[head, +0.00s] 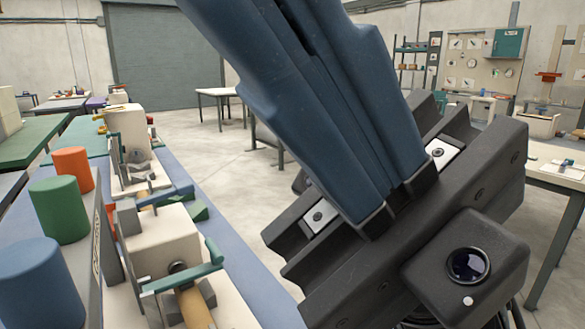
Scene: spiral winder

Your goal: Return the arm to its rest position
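My gripper (285,40) fills the middle and right of the head view, very close to the camera. Its two long blue fingers lie side by side with only a thin dark seam between them, so it looks shut. The fingers point up and to the left, and their tips are cut off by the top edge. The dark gripper body (400,240) with a round lens sits at the lower right. No object shows between the visible parts of the fingers. The rest of my arm is not clearly seen.
On the left, a bench with a blue top (232,270) carries a cream winding machine (160,240). Orange (73,168), green (58,208) and blue (40,283) cylinders stand beside it. A table (552,175) is at the right. Open floor (205,145) lies behind my gripper.

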